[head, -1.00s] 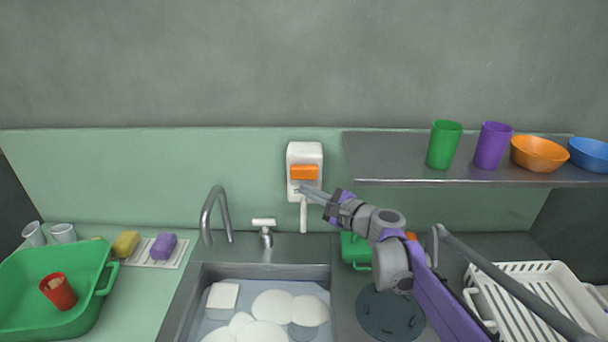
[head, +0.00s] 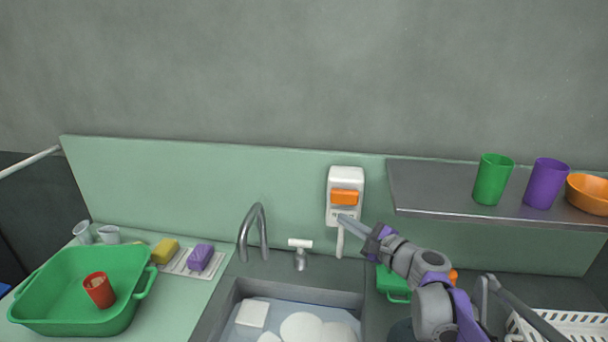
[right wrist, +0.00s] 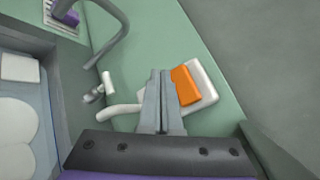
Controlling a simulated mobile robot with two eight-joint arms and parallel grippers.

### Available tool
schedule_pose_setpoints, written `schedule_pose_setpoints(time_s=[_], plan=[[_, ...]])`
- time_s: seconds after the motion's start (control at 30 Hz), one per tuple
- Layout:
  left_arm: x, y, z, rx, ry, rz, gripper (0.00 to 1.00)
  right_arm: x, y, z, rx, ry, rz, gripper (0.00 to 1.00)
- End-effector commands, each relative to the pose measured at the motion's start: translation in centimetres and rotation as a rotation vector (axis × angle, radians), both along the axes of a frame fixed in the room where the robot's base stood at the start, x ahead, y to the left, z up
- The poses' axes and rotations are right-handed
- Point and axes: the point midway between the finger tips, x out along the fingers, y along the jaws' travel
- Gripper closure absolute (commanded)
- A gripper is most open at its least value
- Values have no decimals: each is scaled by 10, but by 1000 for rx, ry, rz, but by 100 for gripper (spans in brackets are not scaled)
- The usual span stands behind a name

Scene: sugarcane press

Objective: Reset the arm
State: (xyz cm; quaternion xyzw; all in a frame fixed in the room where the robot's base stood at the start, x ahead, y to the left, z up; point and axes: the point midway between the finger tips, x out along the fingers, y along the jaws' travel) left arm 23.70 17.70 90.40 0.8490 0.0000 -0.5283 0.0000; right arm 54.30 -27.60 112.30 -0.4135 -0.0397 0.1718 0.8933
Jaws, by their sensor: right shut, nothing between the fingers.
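My right gripper (head: 352,223) is shut and empty. Its fingertips are in front of the lower part of a white wall dispenser (head: 332,178) with an orange push bar (head: 344,197). In the right wrist view the closed fingers (right wrist: 160,82) lie beside the orange bar (right wrist: 186,85), overlapping the dispenser's white body (right wrist: 205,82) in the picture. I cannot tell whether they touch it. My left gripper is not in view.
A sink with white dishes (head: 300,325) and a grey tap (head: 245,233) lies below. A metal shelf (head: 440,195) with a green cup (head: 493,180), purple cup (head: 545,183) and orange bowl (head: 588,193) juts out at right. A green tub (head: 45,310) stands left.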

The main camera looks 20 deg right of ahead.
Motion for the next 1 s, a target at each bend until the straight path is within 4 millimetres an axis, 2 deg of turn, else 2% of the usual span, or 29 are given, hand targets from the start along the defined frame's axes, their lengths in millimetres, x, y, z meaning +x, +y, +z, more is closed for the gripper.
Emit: schedule_pose_setpoints(time_s=[0.07, 0.13, 0.27, 0.37, 0.4, 0.5, 0.6, 0.73, 0.83, 1.0], plan=[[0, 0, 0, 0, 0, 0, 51, -1, 2, -1, -9, 2, 4, 100], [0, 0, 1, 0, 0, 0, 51, -7, 13, -4, -52, 13, 27, 100], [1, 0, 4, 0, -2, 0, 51, -37, 58, -26, -273, 62, 136, 100], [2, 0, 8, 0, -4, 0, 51, -80, 99, -56, -549, 106, 280, 100], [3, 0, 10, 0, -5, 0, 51, -100, 113, -70, -669, 121, 345, 100], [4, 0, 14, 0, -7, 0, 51, -153, 134, -105, -968, 147, 512, 100], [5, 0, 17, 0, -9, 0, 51, -203, 139, -138, -1261, 161, 682, 100], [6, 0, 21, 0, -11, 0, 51, -256, 128, -170, -1591, 166, 876, 100], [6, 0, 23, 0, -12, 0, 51, -281, 115, -185, -1774, 166, 981, 100], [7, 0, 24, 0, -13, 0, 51, -299, 102, -195, -1927, 170, 1069, 100]])
